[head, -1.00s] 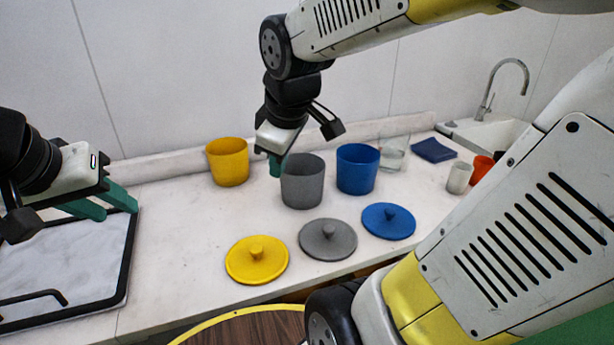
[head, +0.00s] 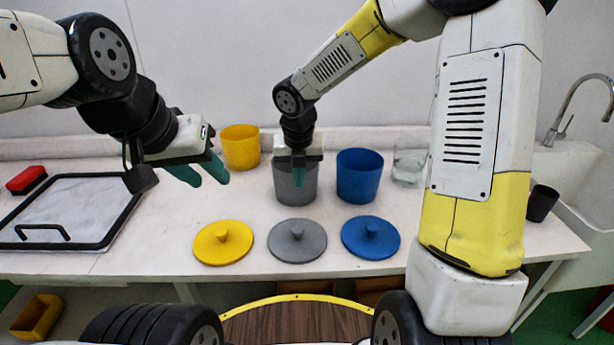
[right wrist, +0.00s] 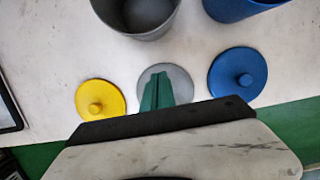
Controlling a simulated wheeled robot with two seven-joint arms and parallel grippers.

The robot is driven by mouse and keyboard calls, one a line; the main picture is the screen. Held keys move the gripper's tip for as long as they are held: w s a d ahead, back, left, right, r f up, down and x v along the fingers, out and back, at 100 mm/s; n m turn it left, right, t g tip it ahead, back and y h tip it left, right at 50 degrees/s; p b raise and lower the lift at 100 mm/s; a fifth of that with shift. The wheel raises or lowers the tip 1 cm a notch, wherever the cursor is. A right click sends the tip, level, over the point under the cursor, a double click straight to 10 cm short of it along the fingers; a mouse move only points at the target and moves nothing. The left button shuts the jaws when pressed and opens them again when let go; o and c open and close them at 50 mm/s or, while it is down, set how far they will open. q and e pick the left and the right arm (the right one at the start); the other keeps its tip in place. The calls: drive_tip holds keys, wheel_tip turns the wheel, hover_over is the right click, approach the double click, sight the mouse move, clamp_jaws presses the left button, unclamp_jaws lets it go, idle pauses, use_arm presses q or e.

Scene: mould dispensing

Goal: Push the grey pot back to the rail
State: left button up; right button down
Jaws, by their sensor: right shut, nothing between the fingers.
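The grey pot (head: 283,185) stands upright and open on the counter, between the yellow pot (head: 240,148) and the blue pot (head: 359,176). The rail (head: 335,139) is the pale ledge along the wall, with some counter between it and the grey pot. My right gripper (head: 298,182) points down on the near side of the grey pot, covering part of it. Its green fingers (right wrist: 157,92) are together and empty. In the right wrist view the grey pot (right wrist: 135,22) lies beyond the fingertips, apart from them. My left gripper (head: 203,174) is open and empty, above the counter left of the grey pot.
Yellow (head: 223,243), grey (head: 297,241) and blue (head: 370,238) lids lie in a row before the pots. A clear glass (head: 409,164) is right of the blue pot. A black-rimmed tray (head: 75,210) lies at left. A dark cup (head: 541,203) stands near the sink.

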drive_tip(key=x, duration=0.9)
drive_tip(key=shift+w+f, duration=0.1)
drive_tip(key=shift+f, duration=0.3)
drive_tip(key=w, duration=0.2)
drive_tip(key=shift+w+r, duration=0.15)
drive_tip(key=shift+w, duration=0.75)
drive_tip(key=shift+w, duration=0.1)
